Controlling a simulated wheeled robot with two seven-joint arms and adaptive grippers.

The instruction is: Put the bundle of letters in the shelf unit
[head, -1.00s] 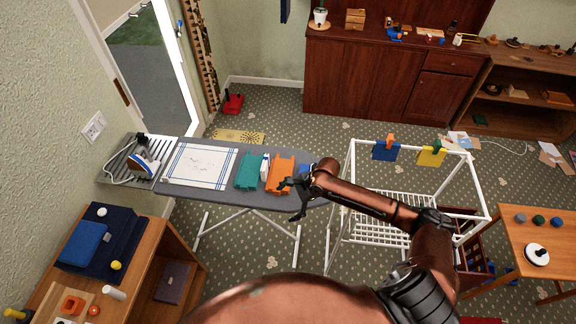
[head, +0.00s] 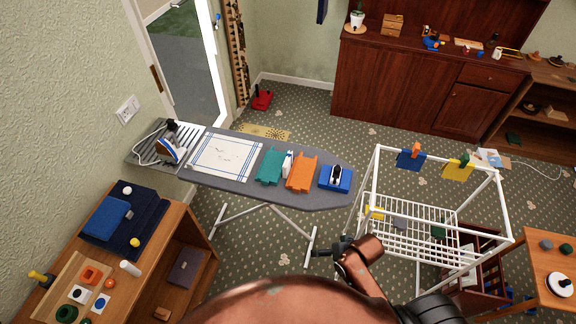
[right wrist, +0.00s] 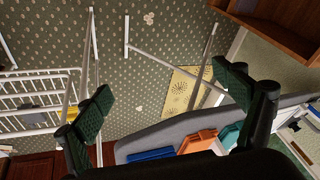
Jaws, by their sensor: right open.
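No bundle of letters can be made out for certain. Pale papers (head: 487,157) lie on the floor at the right, too small to tell what they are. An open wooden shelf unit (head: 528,92) stands at the back right, cut by the picture's edge, with a few small things in it. My right gripper (head: 328,250) is just in front of the ironing board's right end, in the head view. In the right wrist view its two dark fingers (right wrist: 170,103) are wide apart with nothing between them. My left gripper is not in view.
The ironing board (head: 330,200) carries an iron, a cloth, and teal, orange and blue items. A white drying rack (head: 375,185) stands to its right. A wooden cabinet (head: 200,215) with an open compartment is at the left.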

